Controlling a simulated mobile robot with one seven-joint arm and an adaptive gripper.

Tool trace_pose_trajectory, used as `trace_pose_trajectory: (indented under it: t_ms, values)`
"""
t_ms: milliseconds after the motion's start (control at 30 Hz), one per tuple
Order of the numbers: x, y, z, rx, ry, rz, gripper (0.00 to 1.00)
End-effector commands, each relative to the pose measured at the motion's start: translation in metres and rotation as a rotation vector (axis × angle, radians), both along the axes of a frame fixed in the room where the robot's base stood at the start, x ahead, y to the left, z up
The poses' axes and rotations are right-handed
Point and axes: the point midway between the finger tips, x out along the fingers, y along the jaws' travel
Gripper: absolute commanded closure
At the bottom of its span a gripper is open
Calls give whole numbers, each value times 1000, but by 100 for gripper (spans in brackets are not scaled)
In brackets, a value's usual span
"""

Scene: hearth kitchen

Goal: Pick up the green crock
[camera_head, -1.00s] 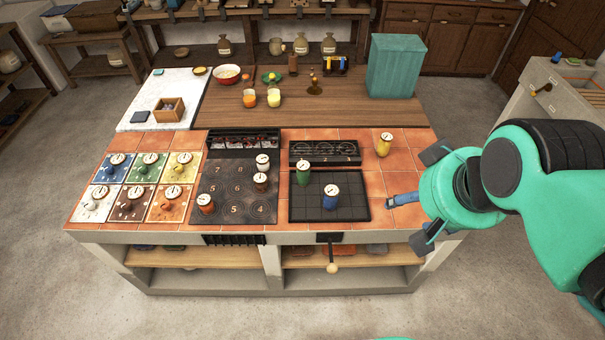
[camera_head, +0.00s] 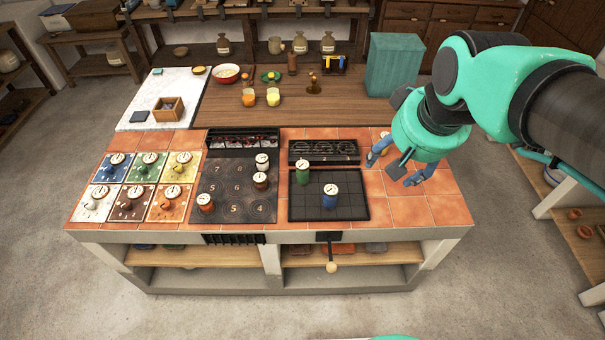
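The green crock (camera_head: 303,172) has a white lid and stands upright at the upper left of the black gridded tray (camera_head: 349,209). A blue crock (camera_head: 329,196) stands to its right and nearer. My gripper (camera_head: 392,171) is over the tiles to the right of the tray, apart from the green crock. Its fingers are spread, with nothing seen between them. A yellow crock (camera_head: 384,135) is mostly hidden behind the gripper.
A black rack (camera_head: 324,150) lies just behind the tray. The dark numbered plate (camera_head: 216,190) at left bears several crocks. A teal box (camera_head: 393,64) stands at the back right. The front right tiles (camera_head: 448,211) are clear.

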Motion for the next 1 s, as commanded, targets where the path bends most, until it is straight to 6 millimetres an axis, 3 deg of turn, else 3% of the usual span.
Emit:
trace_pose_trajectory:
  t_ms: [467,767,1000]
  values:
    - [115,33,-27,-4,109,44,36]
    - [184,60,-66,-10,172,71,36]
    - [234,84,-109,-16,223,91,36]
